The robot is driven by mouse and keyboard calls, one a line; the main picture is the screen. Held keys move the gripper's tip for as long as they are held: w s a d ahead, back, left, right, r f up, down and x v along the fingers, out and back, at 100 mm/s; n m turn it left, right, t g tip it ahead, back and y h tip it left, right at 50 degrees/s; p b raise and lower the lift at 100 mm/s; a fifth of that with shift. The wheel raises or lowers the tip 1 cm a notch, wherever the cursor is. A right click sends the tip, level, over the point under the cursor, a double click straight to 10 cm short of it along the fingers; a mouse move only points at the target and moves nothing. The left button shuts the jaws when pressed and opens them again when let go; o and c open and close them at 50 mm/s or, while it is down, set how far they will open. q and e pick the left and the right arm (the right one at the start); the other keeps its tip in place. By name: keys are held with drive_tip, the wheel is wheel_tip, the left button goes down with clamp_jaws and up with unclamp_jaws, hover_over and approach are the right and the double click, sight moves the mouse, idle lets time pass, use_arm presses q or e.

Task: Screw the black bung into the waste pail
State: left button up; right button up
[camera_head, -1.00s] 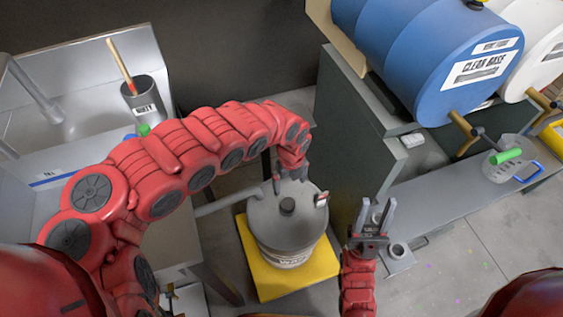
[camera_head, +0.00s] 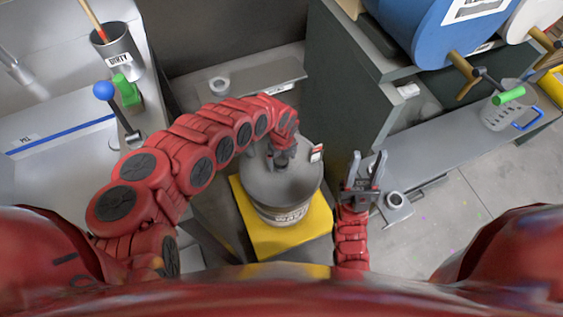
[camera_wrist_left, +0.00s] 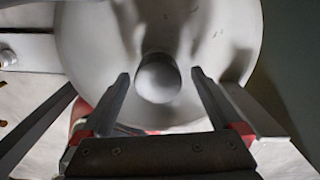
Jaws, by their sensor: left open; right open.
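The grey waste pail (camera_head: 270,185) stands upright on a yellow platform (camera_head: 312,235) near the middle of the head view. My left gripper (camera_head: 283,160) is over the middle of its lid, pointing down, and hides the bung in that view. In the left wrist view the bung (camera_wrist_left: 158,78) shows as a rounded knob at the middle of the pail's lid (camera_wrist_left: 95,50). The open fingers of my left gripper (camera_wrist_left: 161,76) lie on either side of it, with gaps. How deep the bung sits cannot be told. My right gripper (camera_head: 367,172) is open and empty, right of the pail.
A grey cabinet (camera_head: 345,80) stands behind the pail on the right, with a blue drum (camera_head: 430,30) on top. A low grey shelf (camera_head: 430,155) holds a clear jug (camera_head: 497,115). A sink bench (camera_head: 60,150) is at the left.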

use_arm(q)
drive_tip(key=shift+f, duration=0.7)
drive_tip(key=shift+a, duration=0.1)
drive_tip(key=c, duration=1.4)
drive_tip(key=o, duration=1.2)
